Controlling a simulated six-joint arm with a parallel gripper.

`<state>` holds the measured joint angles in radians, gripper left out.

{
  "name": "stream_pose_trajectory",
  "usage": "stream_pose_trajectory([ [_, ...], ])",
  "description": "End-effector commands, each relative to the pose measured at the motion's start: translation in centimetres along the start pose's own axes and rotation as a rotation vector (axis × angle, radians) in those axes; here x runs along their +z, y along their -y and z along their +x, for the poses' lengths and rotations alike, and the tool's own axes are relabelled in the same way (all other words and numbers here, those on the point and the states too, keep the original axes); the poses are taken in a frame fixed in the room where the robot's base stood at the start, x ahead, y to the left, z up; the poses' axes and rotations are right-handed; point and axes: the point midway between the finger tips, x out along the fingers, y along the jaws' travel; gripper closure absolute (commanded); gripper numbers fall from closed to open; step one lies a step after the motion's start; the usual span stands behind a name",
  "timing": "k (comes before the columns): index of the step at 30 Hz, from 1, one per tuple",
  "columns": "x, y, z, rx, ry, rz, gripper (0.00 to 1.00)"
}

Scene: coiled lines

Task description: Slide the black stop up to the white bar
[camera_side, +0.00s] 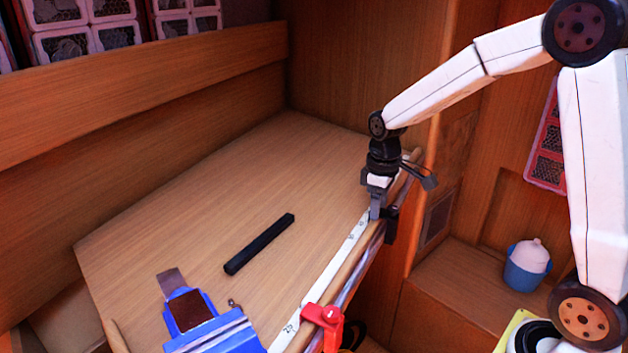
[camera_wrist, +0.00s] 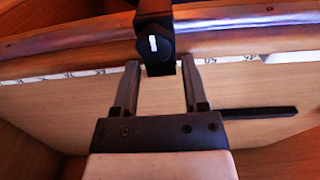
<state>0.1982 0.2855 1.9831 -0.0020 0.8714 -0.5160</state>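The black stop (camera_side: 391,226) sits on the rail at the bench's edge, at the far end in the side view. In the wrist view the black stop (camera_wrist: 154,44) carries a small white mark on its knob. My gripper (camera_side: 377,212) is down at the stop. In the wrist view my gripper (camera_wrist: 160,66) is open, with one finger on each side of the stop's lower part and a gap on both sides. I see no separate white bar; a white numbered strip (camera_side: 334,265) runs along the edge. A black bar (camera_side: 260,244) lies on the bench top.
A red stop (camera_side: 324,321) sits on the same rail nearer the camera. A blue vise (camera_side: 200,322) with a brown block (camera_side: 189,310) stands at the near left. The bench top (camera_side: 210,210) is otherwise mostly clear. A blue and white container (camera_side: 527,265) stands to the right.

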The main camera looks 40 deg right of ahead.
Motion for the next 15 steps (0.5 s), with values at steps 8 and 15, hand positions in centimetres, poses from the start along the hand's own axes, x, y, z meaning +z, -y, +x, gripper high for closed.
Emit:
stream_pose_trajectory([
  [8,0.00,0.00,-0.03,0.000,0.000,0.000,1.00],
  [15,0.00,0.00,-0.05,0.000,0.000,0.000,1.00],
])
